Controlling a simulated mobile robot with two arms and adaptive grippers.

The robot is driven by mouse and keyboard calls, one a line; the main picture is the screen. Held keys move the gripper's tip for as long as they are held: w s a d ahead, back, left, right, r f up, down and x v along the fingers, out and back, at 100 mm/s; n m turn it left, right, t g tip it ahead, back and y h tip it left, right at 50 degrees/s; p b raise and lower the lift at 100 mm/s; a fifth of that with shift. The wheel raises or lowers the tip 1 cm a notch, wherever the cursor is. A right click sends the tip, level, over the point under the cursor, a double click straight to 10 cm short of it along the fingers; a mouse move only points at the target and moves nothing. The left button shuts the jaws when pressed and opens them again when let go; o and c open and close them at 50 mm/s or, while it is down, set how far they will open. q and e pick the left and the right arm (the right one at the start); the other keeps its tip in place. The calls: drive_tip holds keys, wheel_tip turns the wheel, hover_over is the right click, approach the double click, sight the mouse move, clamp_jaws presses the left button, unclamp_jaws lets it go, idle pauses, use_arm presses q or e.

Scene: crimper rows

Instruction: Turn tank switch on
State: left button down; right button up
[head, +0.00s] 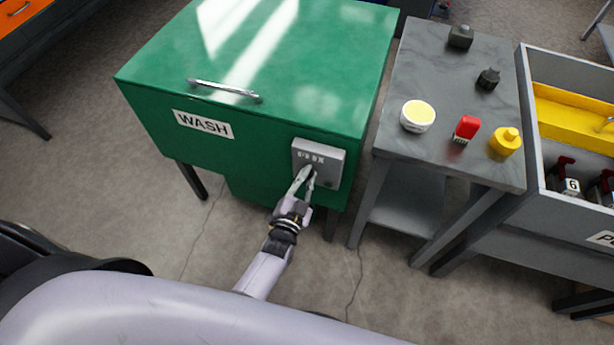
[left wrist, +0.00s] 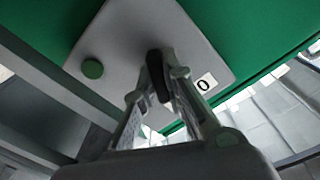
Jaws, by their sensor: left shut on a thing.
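The green wash tank (head: 262,60) has a closed lid and a WASH label on its front. A grey switch box (head: 332,154) is on its front at the right; it also shows in the left wrist view (left wrist: 120,38). My left gripper (head: 307,173) reaches up to this box. In the left wrist view its fingers (left wrist: 163,68) are shut on the black switch handle (left wrist: 158,88). A label with 0 (left wrist: 206,83) is right of the handle, and a round green button or lamp (left wrist: 92,68) is on its left. The fingers hide the switch in the head view.
A grey bin (head: 535,110) with red-handled tools is farther right. The floor before the tank is clear.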

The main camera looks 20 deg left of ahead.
use_arm(q)
drive_tip(key=c, duration=1.7)
unclamp_jaws()
drive_tip(key=shift+o, duration=0.2)
drive_tip(key=s, duration=1.2)
drive_tip(key=shift+a, duration=0.2)
drive_tip(key=s+f+n+g+h, duration=0.1)
drive_tip(key=s+f+g, duration=0.4)
drive_tip(key=f, duration=0.6)
drive_tip(key=s+f+n+g, duration=0.1)
drive_tip(key=s+f+g, duration=0.4)
drive_tip(key=f, duration=0.6)
drive_tip(key=s+a+f+g, duration=0.2)
drive_tip(key=s+a+f, duration=0.1)
drive_tip(key=s, duration=0.4)
drive_tip(key=s+a+f+n+g+y, duration=0.1)
drive_tip(key=s+a+f+g, duration=0.1)
drive_tip(key=s+f, duration=0.2)
drive_tip(key=s+a+f+n+g, duration=0.1)
drive_tip(key=s+a+f+g, duration=0.2)
drive_tip(key=s, duration=0.8)
drive_tip(key=shift+a+f+y, duration=0.3)
drive_tip(key=shift+a+f, duration=0.05)
drive_tip(key=shift+f, duration=0.5)
